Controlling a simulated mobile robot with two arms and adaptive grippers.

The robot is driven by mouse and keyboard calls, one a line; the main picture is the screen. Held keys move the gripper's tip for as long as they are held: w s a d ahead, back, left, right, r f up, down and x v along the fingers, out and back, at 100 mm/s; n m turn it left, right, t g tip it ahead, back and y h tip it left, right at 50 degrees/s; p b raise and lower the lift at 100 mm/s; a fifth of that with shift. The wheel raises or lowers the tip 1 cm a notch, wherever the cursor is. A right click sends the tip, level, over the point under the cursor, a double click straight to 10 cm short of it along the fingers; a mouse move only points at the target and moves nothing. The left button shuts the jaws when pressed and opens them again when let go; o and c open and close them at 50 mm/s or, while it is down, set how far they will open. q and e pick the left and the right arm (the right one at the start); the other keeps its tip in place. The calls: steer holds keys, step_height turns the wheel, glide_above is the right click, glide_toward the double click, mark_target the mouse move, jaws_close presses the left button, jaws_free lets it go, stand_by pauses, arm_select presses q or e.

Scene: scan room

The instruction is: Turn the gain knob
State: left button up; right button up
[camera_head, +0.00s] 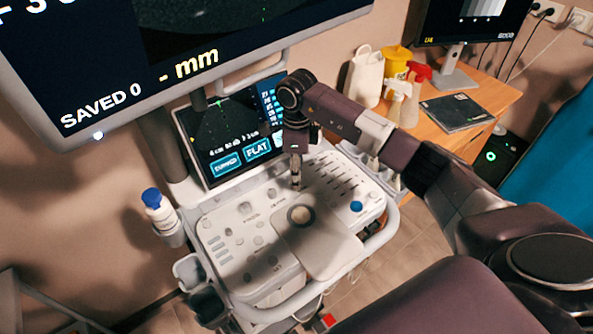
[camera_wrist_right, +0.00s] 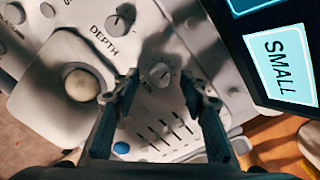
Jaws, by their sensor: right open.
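The gain knob (camera_wrist_right: 160,74) is a small grey dial on the light console panel; its label is partly covered, with only "AN" readable in the right wrist view. My right gripper (camera_wrist_right: 161,90) is open, its two dark fingers on either side of the knob in that view. I cannot tell whether they touch it or hover above. In the head view my right gripper (camera_head: 296,183) points down over the console (camera_head: 262,238), below the touch screen, and hides the knob there. My left gripper is not in view.
The depth knob (camera_wrist_right: 122,18) is nearby, and sliders (camera_wrist_right: 165,132) lie beside the gain knob. The trackball (camera_head: 300,214) and a blue button (camera_head: 357,206) are close. The touch screen (camera_head: 235,135) stands behind; a large monitor (camera_head: 160,60) hangs above. Spray bottles (camera_head: 414,92) stand on the wooden desk.

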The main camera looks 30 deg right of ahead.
steer(key=shift+f, duration=0.3)
steer(key=c, duration=0.5)
jaws_close()
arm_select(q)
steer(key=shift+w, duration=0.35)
arm_select(e)
steer(key=shift+m, duration=0.3)
steer(key=shift+m+b, duration=0.5)
steer(key=shift+m, duration=0.7)
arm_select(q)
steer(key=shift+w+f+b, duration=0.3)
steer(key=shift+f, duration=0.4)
arm_select(e)
steer(key=shift+m, duration=1.4)
steer(key=shift+r, duration=0.1)
